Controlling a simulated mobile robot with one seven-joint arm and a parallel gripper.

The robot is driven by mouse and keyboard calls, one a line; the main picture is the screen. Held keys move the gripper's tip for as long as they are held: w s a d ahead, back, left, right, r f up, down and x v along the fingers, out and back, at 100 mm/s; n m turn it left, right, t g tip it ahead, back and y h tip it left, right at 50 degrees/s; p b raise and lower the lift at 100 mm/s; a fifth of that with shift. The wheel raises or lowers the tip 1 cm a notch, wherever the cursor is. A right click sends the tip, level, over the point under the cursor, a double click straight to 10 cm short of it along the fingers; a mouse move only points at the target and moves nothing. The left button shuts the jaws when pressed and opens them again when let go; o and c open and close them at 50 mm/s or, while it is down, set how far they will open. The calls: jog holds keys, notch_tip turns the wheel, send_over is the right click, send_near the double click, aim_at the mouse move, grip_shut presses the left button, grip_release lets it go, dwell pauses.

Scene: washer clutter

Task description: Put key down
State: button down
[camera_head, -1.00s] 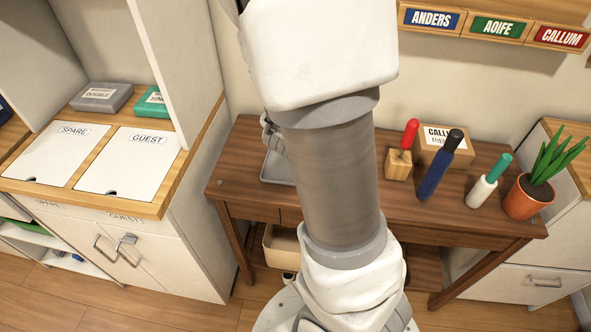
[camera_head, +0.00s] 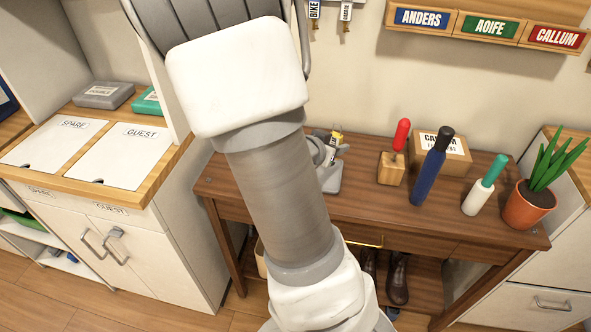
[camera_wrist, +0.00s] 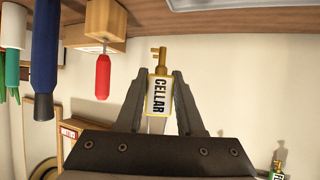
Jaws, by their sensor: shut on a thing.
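My gripper (camera_wrist: 160,88) is shut on a brass key with a white tag reading CELLAR (camera_wrist: 158,95). The fingers press on the two sides of the tag, and the key's bit sticks out beyond the fingertips. In the head view the gripper (camera_head: 325,148) shows small just right of my arm, over the wooden table (camera_head: 365,200), with the pale tag (camera_head: 335,138) at its tip. In the wrist view, which looks upside down, clear space shows between the key and the table edge.
A grey tray (camera_head: 331,180) is partly hidden by my arm. A wooden block with a red-handled tool (camera_head: 392,168), a cardboard box (camera_head: 455,158), a blue tool (camera_head: 433,172), a green-handled tool (camera_head: 482,190) and a potted plant (camera_head: 530,205) stand rightward. Labelled keys (camera_head: 346,12) hang on the wall.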

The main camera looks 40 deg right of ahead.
jog(key=w+a+f, duration=0.1)
jog(key=w+f, duration=0.1)
jog(key=w, duration=0.1)
jog(key=w+a+f+b, duration=0.1)
jog(key=w+f, duration=0.1)
jog(key=w, duration=0.2)
jog(key=w+a+f, duration=0.1)
jog(key=w+f, duration=0.1)
jog(key=w, duration=0.1)
jog(key=shift+w+f+b, duration=0.2)
jog(key=shift+f+b, duration=0.1)
jog(key=shift+b, duration=0.05)
jog(key=shift+f+b, duration=0.95)
jog(key=shift+f, duration=1)
jog(key=shift+f, duration=0.15)
jog(key=c, duration=0.5)
grip_release()
jog(key=shift+c, duration=0.2)
